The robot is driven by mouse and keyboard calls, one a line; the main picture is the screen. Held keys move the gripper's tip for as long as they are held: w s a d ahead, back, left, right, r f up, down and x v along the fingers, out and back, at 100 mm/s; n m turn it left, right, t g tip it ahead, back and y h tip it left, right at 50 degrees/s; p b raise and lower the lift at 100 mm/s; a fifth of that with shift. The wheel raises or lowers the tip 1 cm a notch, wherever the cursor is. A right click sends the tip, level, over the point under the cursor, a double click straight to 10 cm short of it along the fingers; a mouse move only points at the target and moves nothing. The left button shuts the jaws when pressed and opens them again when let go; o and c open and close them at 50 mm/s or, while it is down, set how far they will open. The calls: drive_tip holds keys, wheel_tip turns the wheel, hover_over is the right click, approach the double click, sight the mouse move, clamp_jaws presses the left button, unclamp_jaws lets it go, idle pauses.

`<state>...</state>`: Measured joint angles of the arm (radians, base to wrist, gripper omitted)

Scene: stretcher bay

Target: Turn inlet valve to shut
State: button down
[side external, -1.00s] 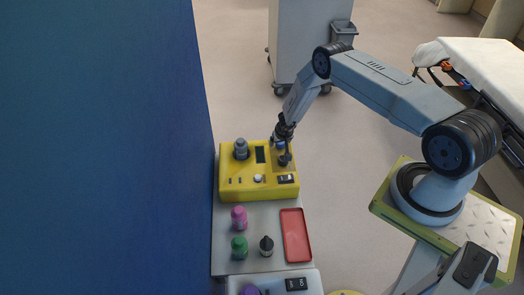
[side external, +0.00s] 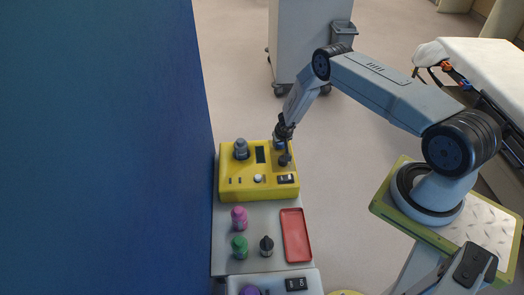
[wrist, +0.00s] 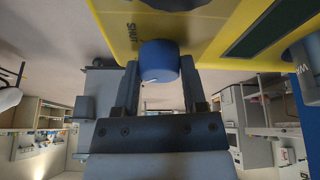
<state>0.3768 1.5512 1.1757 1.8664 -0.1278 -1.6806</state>
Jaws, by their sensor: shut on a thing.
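The yellow unit (side external: 236,188) stands at the back of the grey bench in the side view. My gripper (side external: 284,158) reaches down onto its right rear part. In the wrist view, a blue round knob (wrist: 160,62) on the yellow face (wrist: 215,42) sits between my gripper's two fingers, which are shut on it. A pale mark shows on the knob's near edge. The printed word SHUT (wrist: 131,34) is on the yellow face, to the upper left of the knob. In the side view my fingers mostly hide the knob.
A grey bottle-like fitting (side external: 241,149), a dark display (side external: 261,155) and a white knob (side external: 258,178) are on the yellow unit. Pink (side external: 239,217), green (side external: 239,247) and dark bottles (side external: 266,246) and a red tray (side external: 296,235) stand in front. A blue wall (side external: 120,150) borders the left.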

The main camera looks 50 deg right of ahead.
drive_tip(key=m+g+h, duration=0.1)
drive_tip(key=m, duration=0.3)
drive_tip(key=shift+w, duration=0.15)
drive_tip(key=m+g, duration=0.1)
drive_tip(key=m, duration=0.1)
drive_tip(key=m+g, duration=0.1)
drive_tip(key=m, duration=0.1)
drive_tip(key=shift+m+h, duration=0.3)
drive_tip(key=shift+m, duration=0.1)
drive_tip(key=m+g, duration=0.2)
drive_tip(key=m, duration=0.2)
drive_tip(key=shift+w, duration=0.15)
drive_tip(key=shift+m+g, duration=0.4)
drive_tip(key=shift+m, duration=1)
drive_tip(key=shift+d+m+g+y, duration=0.1)
drive_tip(key=shift+m+g+y, duration=0.35)
drive_tip(key=shift+m, duration=0.75)
drive_tip(key=shift+c, duration=0.7)
unclamp_jaws()
